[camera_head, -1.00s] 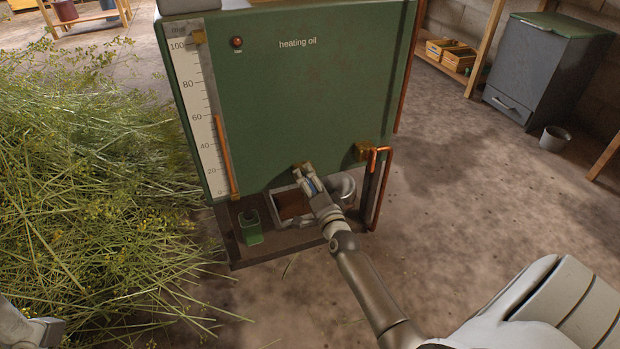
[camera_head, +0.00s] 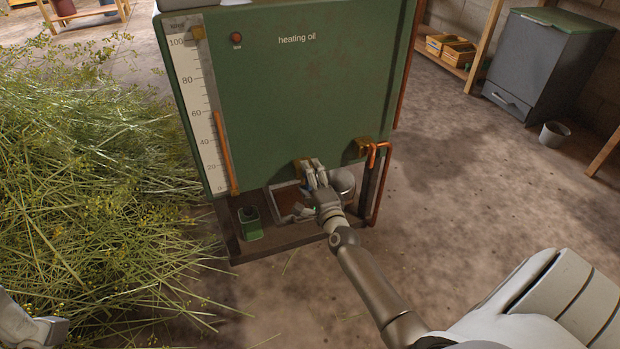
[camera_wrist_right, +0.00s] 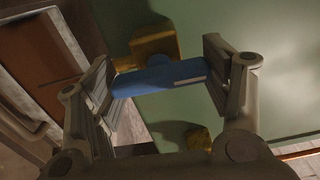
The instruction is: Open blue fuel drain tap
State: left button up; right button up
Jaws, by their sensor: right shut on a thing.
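The green fuel tank (camera_head: 290,100), marked "heating oil", stands in front of me. A brass drain tap (camera_head: 302,168) is at its lower edge, and its brass body (camera_wrist_right: 155,48) shows in the right wrist view. The blue tap handle (camera_wrist_right: 160,79) spans between the fingers of my right gripper (camera_wrist_right: 160,70), which is shut on its two ends. In the head view my right gripper (camera_head: 314,178) hides most of the handle. My left gripper (camera_head: 42,328) is partly in view at the lower left; its jaws are not clear.
A gauge (camera_head: 208,110) runs along the tank's left side. Below the tank are a small green container (camera_head: 249,224) and a tray with brown content (camera_head: 284,198). Copper pipes (camera_head: 381,185) stand right of my right gripper. Cut herbs (camera_head: 95,190) cover the left floor.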

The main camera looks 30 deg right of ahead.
jog(key=o, duration=1)
jog(key=v, duration=1.2)
